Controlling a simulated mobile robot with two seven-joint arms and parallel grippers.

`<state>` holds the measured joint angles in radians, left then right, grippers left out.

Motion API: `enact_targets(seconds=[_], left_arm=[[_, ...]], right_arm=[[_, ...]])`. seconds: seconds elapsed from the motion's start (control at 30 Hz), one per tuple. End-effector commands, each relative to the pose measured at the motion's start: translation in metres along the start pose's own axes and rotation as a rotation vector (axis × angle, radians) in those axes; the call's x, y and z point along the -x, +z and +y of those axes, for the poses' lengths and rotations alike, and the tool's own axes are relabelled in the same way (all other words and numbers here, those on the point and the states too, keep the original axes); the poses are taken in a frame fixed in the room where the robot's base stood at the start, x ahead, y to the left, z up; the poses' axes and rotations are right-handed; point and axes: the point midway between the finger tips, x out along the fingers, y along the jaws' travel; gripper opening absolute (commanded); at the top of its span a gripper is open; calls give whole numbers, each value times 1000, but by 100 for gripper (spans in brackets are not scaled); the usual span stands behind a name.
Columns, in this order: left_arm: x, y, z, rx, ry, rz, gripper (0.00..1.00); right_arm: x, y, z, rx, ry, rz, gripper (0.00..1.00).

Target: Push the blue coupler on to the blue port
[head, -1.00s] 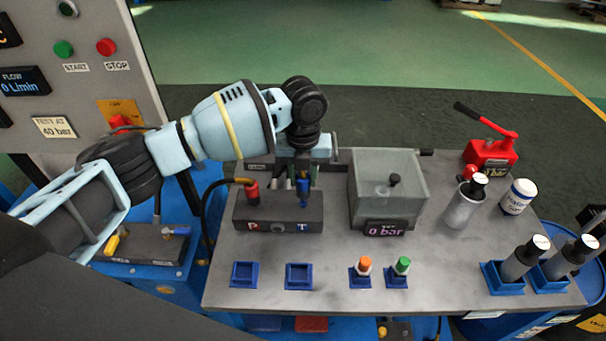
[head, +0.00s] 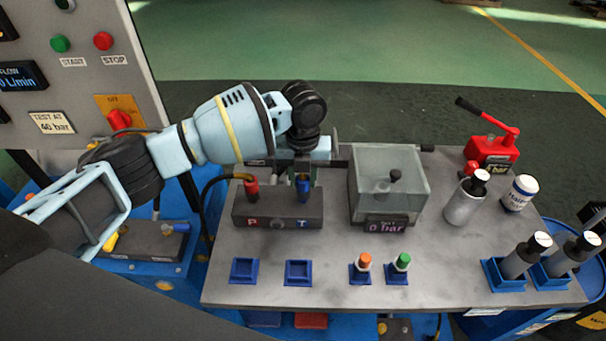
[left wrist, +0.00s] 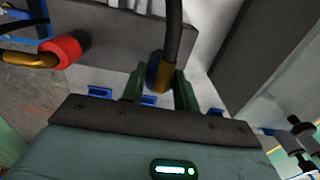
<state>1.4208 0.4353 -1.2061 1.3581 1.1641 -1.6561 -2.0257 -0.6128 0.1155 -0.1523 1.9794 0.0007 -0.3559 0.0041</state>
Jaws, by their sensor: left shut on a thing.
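The blue coupler (head: 303,187) is upright at the T end of the dark port block (head: 262,209), on the bench. In the left wrist view the coupler (left wrist: 153,68) shows between my green fingers, beside a brass fitting and a black hose. My left gripper (head: 304,169) is shut on it from above and behind. The blue port is hidden under the coupler, so I cannot tell how fully the two are seated. My right gripper is not in view.
A red coupler (head: 251,188) with a hose stands at the P end, left of the blue one. A clear box (head: 388,192) with a "0 bar" display stands close on the right. Empty blue holders (head: 299,273) and two capped fittings sit in front.

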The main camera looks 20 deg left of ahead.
Motion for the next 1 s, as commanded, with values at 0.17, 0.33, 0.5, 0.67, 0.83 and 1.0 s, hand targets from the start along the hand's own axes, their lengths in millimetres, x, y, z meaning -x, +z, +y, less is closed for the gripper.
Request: enact_targets(seconds=[0.17,0.33,0.5,0.67,0.83,1.0], left_arm=[[-4,0,0,0,-1,1,5],[-7,0,0,0,-1,1,5],[-10,0,0,0,-1,1,5],[-10,0,0,0,-1,0,48],[-10,0,0,0,0,0,56],[-10,0,0,0,1,1,56]], right_arm=[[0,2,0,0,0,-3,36],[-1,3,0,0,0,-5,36],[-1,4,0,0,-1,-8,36],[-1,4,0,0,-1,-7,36],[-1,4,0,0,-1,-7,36],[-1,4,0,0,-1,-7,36]])
